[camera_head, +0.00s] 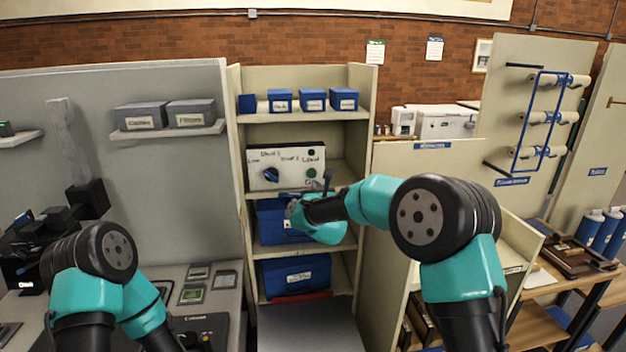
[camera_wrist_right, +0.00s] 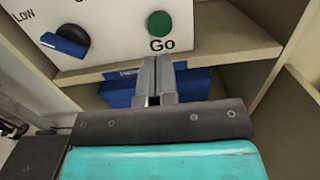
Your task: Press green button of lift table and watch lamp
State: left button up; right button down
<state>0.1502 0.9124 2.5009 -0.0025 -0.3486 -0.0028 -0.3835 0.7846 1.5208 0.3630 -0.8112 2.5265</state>
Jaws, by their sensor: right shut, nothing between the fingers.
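A white control panel (camera_head: 258,156) stands on a middle shelf of the cabinet. It has a blue knob (camera_head: 271,174) at the left and a round green button (camera_head: 311,173) at the right, marked Go. A small dark round spot (camera_head: 311,146) above the button may be the lamp; I see no glow on it. In the right wrist view the green button (camera_wrist_right: 160,23) shows whole and uncovered. My right gripper (camera_wrist_right: 157,62) is shut and empty, its tips just below the Go label. I cannot tell whether they touch the panel. My left gripper is out of view.
Blue boxes (camera_head: 293,275) sit on the shelves under the panel, and small blue boxes (camera_head: 313,99) above it. The cabinet's right side wall (camera_head: 362,120) stands close to my right gripper. A grey platform (camera_head: 305,328) lies at the cabinet's foot.

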aim_at(312, 174)
jog(key=shift+w+a+r, duration=0.15)
jog(key=shift+w+a, duration=0.05)
jog(key=shift+w, duration=1.55)
jog(key=shift+w+a+r, duration=0.1)
jog(key=shift+w+a, duration=0.05)
jog(key=shift+w, duration=1.6)
